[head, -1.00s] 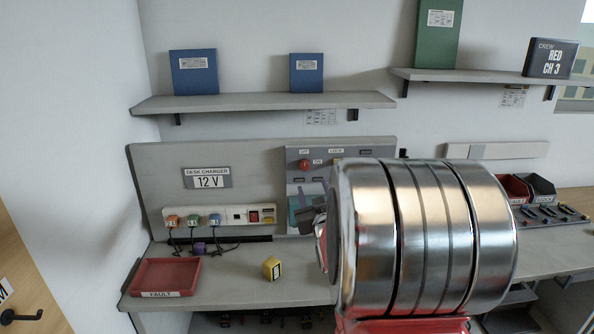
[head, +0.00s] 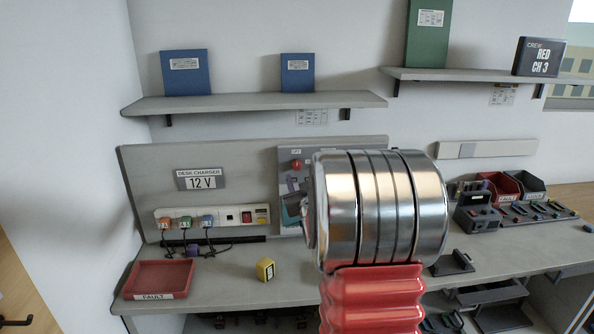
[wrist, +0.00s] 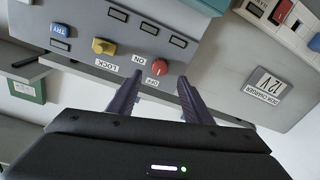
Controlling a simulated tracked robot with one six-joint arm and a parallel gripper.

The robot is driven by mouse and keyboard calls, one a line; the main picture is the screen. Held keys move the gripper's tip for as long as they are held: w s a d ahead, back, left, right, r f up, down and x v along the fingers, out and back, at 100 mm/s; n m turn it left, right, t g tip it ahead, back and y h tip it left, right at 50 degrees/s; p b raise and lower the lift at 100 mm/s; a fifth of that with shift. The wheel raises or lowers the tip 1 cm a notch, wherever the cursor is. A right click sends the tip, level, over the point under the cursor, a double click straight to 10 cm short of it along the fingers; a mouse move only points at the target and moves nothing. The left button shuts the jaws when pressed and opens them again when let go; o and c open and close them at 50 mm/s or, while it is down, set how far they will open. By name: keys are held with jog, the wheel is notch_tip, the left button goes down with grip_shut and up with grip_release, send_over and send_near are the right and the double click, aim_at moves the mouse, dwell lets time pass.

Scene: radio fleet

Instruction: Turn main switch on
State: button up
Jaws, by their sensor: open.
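A round red knob (wrist: 159,67) sits on a grey panel (wrist: 85,14), with OFF and ON labels beside it; the wrist view is upside down. The knob also shows in the head view (head: 297,164). My gripper (wrist: 160,82) is open and empty, its two dark fingers pointing at the panel on either side of the knob's line. I cannot tell whether the fingertips reach around it. A yellow knob (wrist: 104,46) marked LOCK and a blue TRY button (wrist: 60,31) are beside it. In the head view my silver wrist hides much of the panel.
A charger strip (head: 171,212) with plugs and a red rocker switch (head: 246,217) is left of the panel. A red FAULT tray (head: 160,279) and a yellow block (head: 265,269) are on the desk. A shelf (head: 260,103) hangs above. Bins (head: 501,187) stand at right.

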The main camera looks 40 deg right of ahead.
aim_at(296, 167)
jog(key=x, duration=0.6)
jog(key=shift+w+d, duration=0.15)
jog(key=shift+w, duration=0.1)
jog(key=shift+c, duration=0.3)
jog(key=c, duration=1)
